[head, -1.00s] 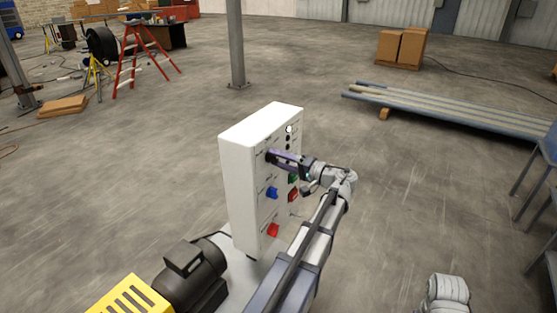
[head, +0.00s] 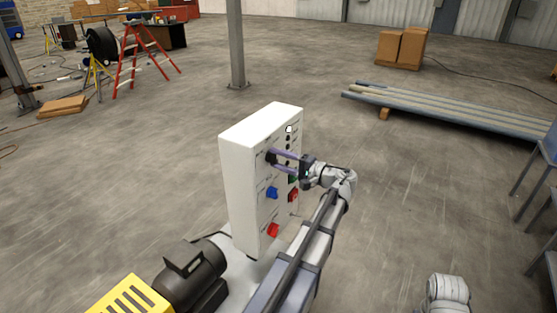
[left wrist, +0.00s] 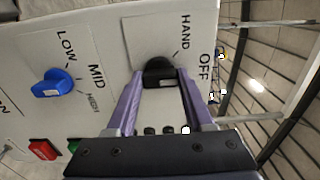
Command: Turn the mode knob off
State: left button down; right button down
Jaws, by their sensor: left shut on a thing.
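The mode knob, black (left wrist: 158,70), sits on the white control box (head: 250,175), in a panel marked HAND and OFF. My left gripper (head: 273,157) reaches the upper part of the box's front face. In the left wrist view its two purple fingers (left wrist: 160,82) stand on either side of the black knob and are shut on it. The fingers hide part of the knob and its labels, so its exact setting is hard to read. My right gripper is not in view.
A blue knob (left wrist: 52,84) marked LOW, MID and HIGH is below the black one. A red knob (head: 273,230) is lower still. Red (left wrist: 45,149) and green buttons are beside them.

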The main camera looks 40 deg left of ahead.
pick_arm(q)
jog(key=shift+c, duration=1.4)
grip_release()
jog(key=d, duration=0.8)
jog(key=shift+w, duration=0.4)
jog(key=shift+f, duration=0.1)
jog(key=s+d+f+m+t+h+b, duration=0.1)
jog(key=s+d+f+h+b, duration=0.2)
jog(key=f, duration=0.4)
jog(key=s+d+f+m+t+h+b, duration=0.1)
jog(key=d+f+h, duration=0.1)
jog(key=d+f, duration=0.35)
jog(key=s+d+f+m+h+b, duration=0.1)
jog(key=s+d+f+h, duration=0.3)
jog(key=d, duration=0.5)
jog(key=s+d+f+m+h+b, duration=0.1)
jog(key=s+d+f+h+b, duration=0.2)
jog(key=d+f, duration=0.6)
jog(key=s+d+f+m+h+b, duration=0.1)
jog(key=s+d+f+h, duration=0.3)
jog(key=d, duration=0.5)
notch_tip(320, 180, down, 3)
jog(key=s+b, duration=0.1)
jog(key=s, duration=0.1)
jog(key=shift+s+r+h, duration=0.15)
jog(key=shift+s+h, duration=0.15)
jog(key=shift+h, duration=0.1)
